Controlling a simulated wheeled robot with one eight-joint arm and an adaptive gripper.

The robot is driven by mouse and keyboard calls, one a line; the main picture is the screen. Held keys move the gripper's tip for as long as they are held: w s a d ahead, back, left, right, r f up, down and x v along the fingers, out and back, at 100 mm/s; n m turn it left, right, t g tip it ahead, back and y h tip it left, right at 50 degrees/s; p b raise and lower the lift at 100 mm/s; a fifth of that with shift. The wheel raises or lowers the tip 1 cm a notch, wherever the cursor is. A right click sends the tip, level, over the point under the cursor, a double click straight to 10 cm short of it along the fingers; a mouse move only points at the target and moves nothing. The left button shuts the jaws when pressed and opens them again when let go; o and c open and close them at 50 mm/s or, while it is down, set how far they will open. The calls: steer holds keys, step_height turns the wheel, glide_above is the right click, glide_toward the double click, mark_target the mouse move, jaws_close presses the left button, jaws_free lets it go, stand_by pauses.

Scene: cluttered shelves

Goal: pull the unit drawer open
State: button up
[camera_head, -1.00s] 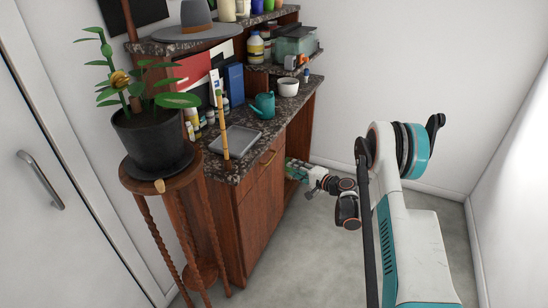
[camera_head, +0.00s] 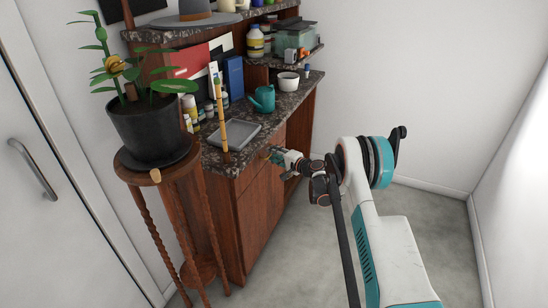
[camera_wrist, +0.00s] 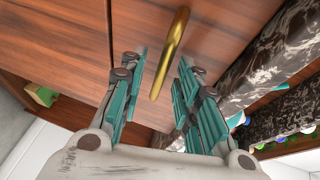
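The unit (camera_head: 252,205) is a reddish-brown wooden cabinet with a dark speckled stone top. Its drawer front (camera_wrist: 205,40) fills the upper part of the wrist view and carries a curved brass handle (camera_wrist: 171,52). My gripper (camera_wrist: 163,72) is open, with its teal-padded fingers on either side of the handle's near end. I cannot tell whether either finger touches the handle. In the head view my gripper (camera_head: 272,154) is at the drawer front, just under the counter edge, and hides most of the handle. The drawer looks shut.
A potted plant (camera_head: 150,128) on a tall wooden stand (camera_head: 180,200) is left of the unit. A grey tray (camera_head: 234,134), a teal watering can (camera_head: 263,98) and a white bowl (camera_head: 288,82) are on the counter (camera_head: 285,112). The floor (camera_head: 300,260) in front is clear.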

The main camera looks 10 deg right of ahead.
steer(key=shift+w+a, duration=0.1)
steer(key=shift+w, duration=0.05)
jaws_close()
steer(key=s+d, duration=0.7)
steer(key=d, duration=0.3)
steer(key=s+d, duration=0.7)
steer(key=d, duration=0.3)
steer(key=shift+s, duration=0.3)
jaws_free()
